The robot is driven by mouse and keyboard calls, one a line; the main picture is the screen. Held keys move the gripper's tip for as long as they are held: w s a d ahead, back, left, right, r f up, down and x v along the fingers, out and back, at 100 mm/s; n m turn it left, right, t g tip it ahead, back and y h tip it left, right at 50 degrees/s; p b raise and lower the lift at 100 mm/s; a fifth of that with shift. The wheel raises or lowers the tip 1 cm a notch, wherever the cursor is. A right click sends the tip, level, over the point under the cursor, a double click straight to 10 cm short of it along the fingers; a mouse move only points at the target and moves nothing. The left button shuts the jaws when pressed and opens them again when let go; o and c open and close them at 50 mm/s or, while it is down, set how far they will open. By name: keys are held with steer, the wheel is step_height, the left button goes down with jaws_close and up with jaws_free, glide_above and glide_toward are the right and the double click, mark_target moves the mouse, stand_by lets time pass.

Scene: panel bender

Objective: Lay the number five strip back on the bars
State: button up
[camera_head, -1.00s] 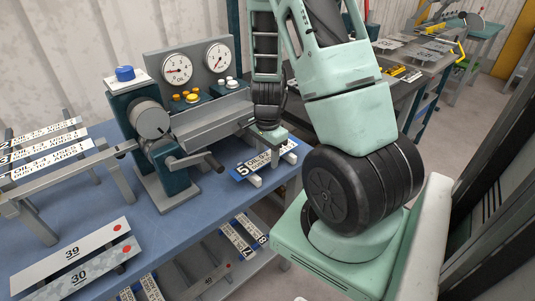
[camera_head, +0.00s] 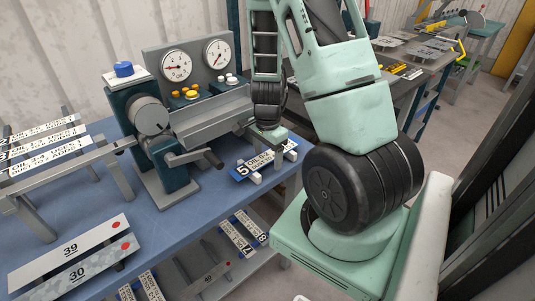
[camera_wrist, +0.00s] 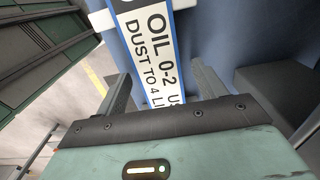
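The number five strip (camera_head: 262,164) is white with a blue edge and lies at the right end of the blue bench, across two pale supports (camera_head: 256,180). In the wrist view the strip (camera_wrist: 150,48) shows its "OIL 0-2" and "DUST TO" lettering, running away between my fingers. My gripper (camera_head: 267,136) is over the strip in the head view. In the wrist view my gripper (camera_wrist: 163,88) has its two fingers apart, one toward each side of the strip, with no visible grip on it. At the left, grey bars (camera_head: 106,152) carry several other lettered strips (camera_head: 45,143).
A bender with dials (camera_head: 177,67) and a crank (camera_head: 195,158) stands in the bench middle, left of my gripper. Plates numbered 39 (camera_head: 70,250) and 30 lie at the front left. More numbered strips (camera_head: 236,238) are on the shelf below.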

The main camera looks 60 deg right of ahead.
mark_target(267, 156)
step_height(267, 156, up, 17)
steer(key=p, duration=0.3)
steer(key=shift+r+p, duration=0.2)
steer(key=shift+p, duration=0.15)
stand_by(0.5)
steer(key=w+a+r+n+y, duration=0.1)
steer(key=w+a+r+n, duration=0.1)
steer(key=a+n, duration=1.4)
steer(key=s+a+n, duration=0.6)
steer(key=a, duration=0.4)
steer(key=s+a+r+n, duration=0.1)
steer(key=s+a+n, duration=0.5)
steer(key=a, duration=0.5)
steer(key=shift+s+r+n, duration=0.2)
steer(key=shift+s+n, duration=0.1)
steer(key=shift+s, duration=0.4)
